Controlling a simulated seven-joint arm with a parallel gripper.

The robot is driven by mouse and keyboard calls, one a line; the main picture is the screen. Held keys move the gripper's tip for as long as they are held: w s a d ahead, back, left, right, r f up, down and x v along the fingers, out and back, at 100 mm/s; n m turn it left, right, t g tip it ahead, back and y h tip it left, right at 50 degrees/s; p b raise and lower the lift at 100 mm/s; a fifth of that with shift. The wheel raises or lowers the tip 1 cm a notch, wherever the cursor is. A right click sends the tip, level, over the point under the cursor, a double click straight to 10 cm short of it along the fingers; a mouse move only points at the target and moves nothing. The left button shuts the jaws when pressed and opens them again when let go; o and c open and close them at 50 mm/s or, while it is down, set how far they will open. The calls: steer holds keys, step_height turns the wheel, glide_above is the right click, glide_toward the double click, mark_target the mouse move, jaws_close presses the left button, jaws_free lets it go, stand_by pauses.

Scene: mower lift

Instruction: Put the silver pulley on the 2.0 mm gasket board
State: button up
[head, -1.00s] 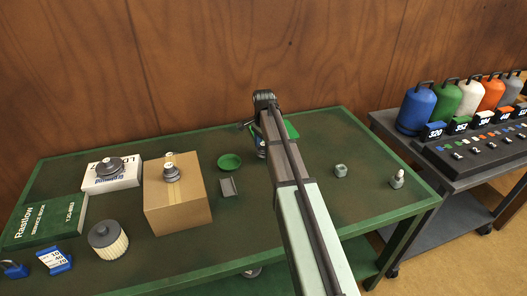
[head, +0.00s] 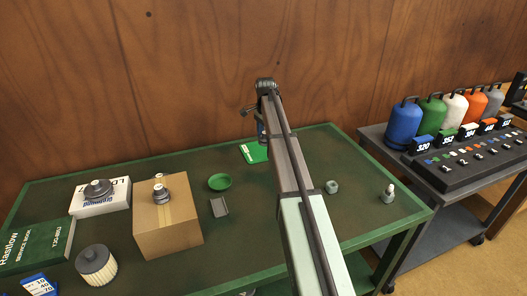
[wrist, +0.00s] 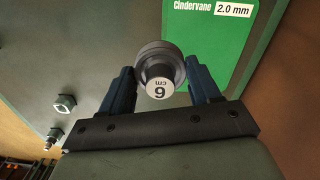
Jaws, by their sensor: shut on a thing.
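The green gasket board (wrist: 212,40), marked "Cindervane 2.0 mm", lies flat on the table beyond the pulley, up and to the right in the wrist view. The pulley overlaps its lower left edge there; the height gap cannot be told. In the head view the board (head: 251,153) shows just left of my arm, partly hidden. My gripper (head: 262,130) is mostly hidden behind the arm there, and the pulley is not visible.
A cardboard box (head: 168,230) and a white box (head: 115,203) each carry a dark pulley-like part. A green dish (head: 220,182) and a small grey tray (head: 219,207) lie left of my arm. A nut (head: 332,187) sits to the right. Table between is clear.

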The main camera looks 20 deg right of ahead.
glide_toward(264, 150)
steer(key=shift+n, duration=0.3)
steer(key=shift+f, duration=2.75)
steer(key=shift+f, duration=0.1)
steer(key=o, duration=1.2)
steer(key=shift+o, duration=0.2)
step_height(264, 150, up, 12)
